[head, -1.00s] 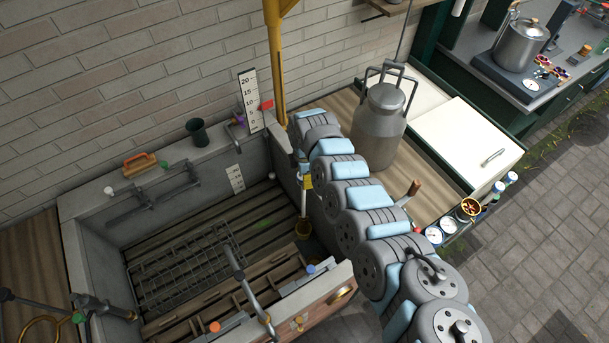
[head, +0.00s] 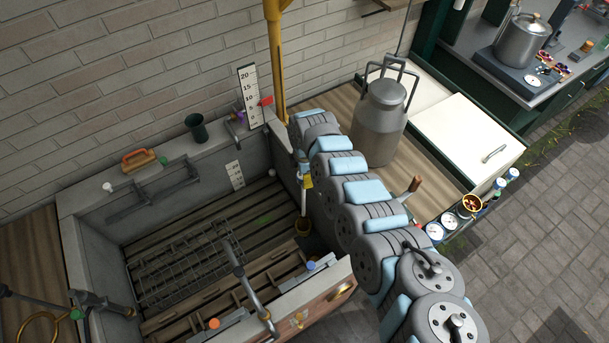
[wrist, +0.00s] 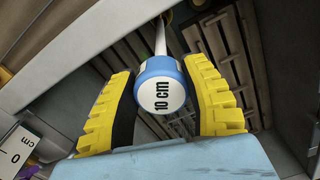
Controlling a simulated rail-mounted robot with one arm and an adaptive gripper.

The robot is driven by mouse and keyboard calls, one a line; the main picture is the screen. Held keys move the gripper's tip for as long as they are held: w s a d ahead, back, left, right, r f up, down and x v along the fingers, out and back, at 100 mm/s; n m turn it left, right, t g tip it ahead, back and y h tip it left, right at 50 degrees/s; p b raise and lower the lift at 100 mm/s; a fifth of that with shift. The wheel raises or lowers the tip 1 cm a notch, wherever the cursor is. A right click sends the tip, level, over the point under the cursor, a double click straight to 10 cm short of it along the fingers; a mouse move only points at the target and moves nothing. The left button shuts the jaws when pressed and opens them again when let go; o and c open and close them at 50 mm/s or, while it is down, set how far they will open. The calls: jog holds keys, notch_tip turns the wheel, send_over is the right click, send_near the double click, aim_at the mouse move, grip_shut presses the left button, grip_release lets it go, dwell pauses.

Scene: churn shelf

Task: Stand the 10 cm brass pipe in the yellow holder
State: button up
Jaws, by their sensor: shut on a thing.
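My gripper (wrist: 165,105) has two ribbed yellow fingers and is shut on the 10 cm pipe (wrist: 160,40). The pipe's blue-and-white cap, marked "10 cm", sits between the fingers. Its thin pale shaft runs away from the camera. In the head view the pipe (head: 303,202) hangs nearly upright inside the basin, near its right wall. A sliver of yellow also shows at the top edge of the wrist view. I cannot tell whether the pipe's end is inside the cup or just above it.
The basin's right wall (head: 285,165) is close beside my gripper. A wire rack (head: 190,270) lies on the slatted basin floor. A metal churn (head: 378,125) stands on the wooden board to the right. A ruler (head: 250,95) stands on the rear ledge.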

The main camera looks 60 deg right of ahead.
jog(key=shift+f+b, duration=0.55)
jog(key=shift+f, duration=0.75)
jog(key=shift+f+b, duration=0.4)
jog(key=shift+f, duration=0.25)
dwell(0.5)
jog(key=o, duration=1.7)
jog(key=shift+r+p, duration=4.55)
jog(key=shift+p, duration=0.15)
